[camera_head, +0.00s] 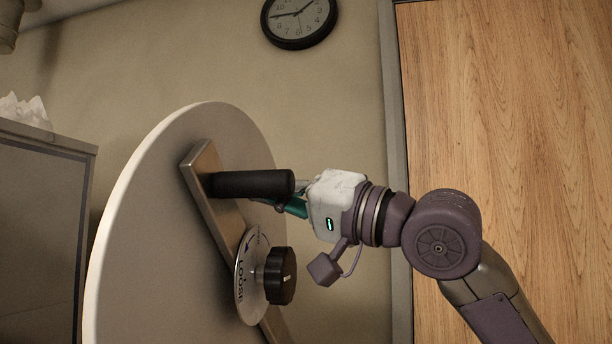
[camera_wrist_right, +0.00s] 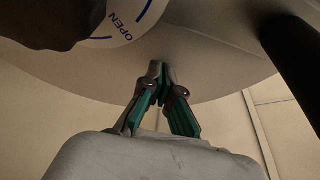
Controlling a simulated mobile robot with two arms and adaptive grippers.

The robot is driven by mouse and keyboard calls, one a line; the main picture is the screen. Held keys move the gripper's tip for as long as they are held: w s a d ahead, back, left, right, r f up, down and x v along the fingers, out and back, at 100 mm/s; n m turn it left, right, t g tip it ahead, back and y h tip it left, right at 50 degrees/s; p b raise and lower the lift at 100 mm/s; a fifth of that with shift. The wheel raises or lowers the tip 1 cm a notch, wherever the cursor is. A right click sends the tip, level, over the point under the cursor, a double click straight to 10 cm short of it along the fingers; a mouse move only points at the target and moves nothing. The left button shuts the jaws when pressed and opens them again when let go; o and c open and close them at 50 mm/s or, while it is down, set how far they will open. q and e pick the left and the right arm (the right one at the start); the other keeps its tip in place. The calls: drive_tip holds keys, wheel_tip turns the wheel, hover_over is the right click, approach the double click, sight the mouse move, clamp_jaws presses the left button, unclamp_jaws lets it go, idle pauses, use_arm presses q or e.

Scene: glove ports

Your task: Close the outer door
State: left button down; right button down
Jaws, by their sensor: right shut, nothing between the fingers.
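The outer door (camera_head: 150,215) is a large round pale disc seen at a slant. A metal bar (camera_head: 215,205) crosses it, with a black cylindrical handle (camera_head: 250,184) sticking out. Below is a round dial plate (camera_head: 243,278) with a black knob (camera_head: 280,276). My right gripper (camera_head: 287,206) is shut and empty, just beside the handle, its teal fingers partly hidden behind it. In the right wrist view the fingertips (camera_wrist_right: 161,70) meet in front of the door face (camera_wrist_right: 200,55), between the dial plate marked OPEN (camera_wrist_right: 128,18) and a dark handle-like shape (camera_wrist_right: 295,50). Contact cannot be told.
A grey cabinet (camera_head: 40,225) with white crumpled material (camera_head: 24,110) on top stands at the left. A wall clock (camera_head: 298,20) hangs at the top. A wooden panel (camera_head: 510,100) with a grey frame fills the right. Bare wall lies between.

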drive_tip(key=s+f, duration=0.2)
drive_tip(key=shift+s+a+f, duration=0.1)
drive_tip(key=shift+s+f, duration=0.3)
use_arm(q)
drive_tip(key=shift+r, duration=0.55)
use_arm(e)
drive_tip(key=shift+a+f, duration=0.1)
drive_tip(key=shift+a, duration=0.1)
drive_tip(key=shift+w, duration=0.1)
